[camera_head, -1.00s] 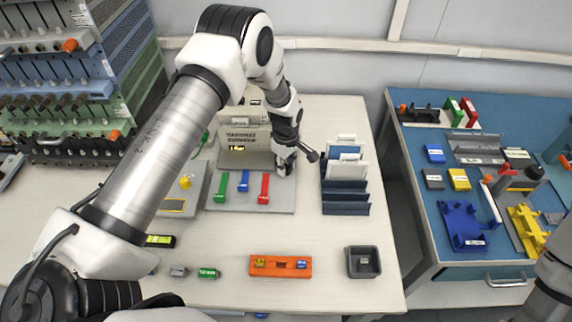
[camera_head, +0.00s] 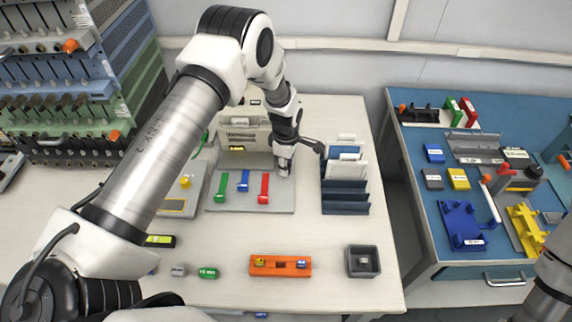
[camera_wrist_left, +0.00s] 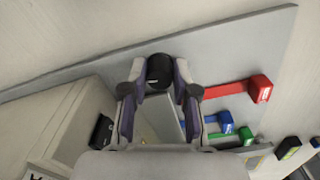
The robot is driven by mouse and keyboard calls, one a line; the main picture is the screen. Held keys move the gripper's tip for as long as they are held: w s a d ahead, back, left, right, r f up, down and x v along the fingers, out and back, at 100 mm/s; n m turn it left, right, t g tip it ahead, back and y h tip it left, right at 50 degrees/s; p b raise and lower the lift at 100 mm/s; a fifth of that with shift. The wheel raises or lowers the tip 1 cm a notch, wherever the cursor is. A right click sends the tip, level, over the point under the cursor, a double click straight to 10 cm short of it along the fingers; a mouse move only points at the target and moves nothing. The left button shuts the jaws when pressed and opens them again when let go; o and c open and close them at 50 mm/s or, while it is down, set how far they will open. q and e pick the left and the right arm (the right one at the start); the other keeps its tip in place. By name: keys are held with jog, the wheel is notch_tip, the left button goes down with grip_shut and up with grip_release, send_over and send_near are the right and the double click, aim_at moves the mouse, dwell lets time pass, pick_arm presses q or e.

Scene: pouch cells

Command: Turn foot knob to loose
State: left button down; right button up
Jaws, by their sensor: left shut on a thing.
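My left gripper (camera_head: 284,169) reaches down at the back right of the grey base plate (camera_head: 278,205), beside the beige press-like device (camera_head: 243,135). In the left wrist view its two fingers (camera_wrist_left: 159,88) are closed around a round black knob (camera_wrist_left: 159,70), which sits at the plate's edge. I take this to be the foot knob; any loose marking on it cannot be read. In the head view the gripper hides the knob. Green (camera_head: 222,187), blue (camera_head: 243,181) and red (camera_head: 264,187) levers lie on the plate to the left of the gripper. My right gripper is out of view.
A rack with white and dark blue plates (camera_head: 345,208) stands close right of the gripper. An orange holder (camera_head: 258,267) and a grey square bin (camera_head: 350,262) are near the front edge. The table between them and the plate is clear.

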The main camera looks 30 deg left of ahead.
pick_arm(q)
jog(key=shift+s+f, duration=0.2)
jog(key=c, duration=0.9)
grip_release()
jog(key=shift+w, duration=0.1)
jog(key=shift+r, duration=0.1)
notch_tip(320, 180, up, 12)
jog(key=shift+f, duration=0.1)
jog(key=shift+w, duration=0.1)
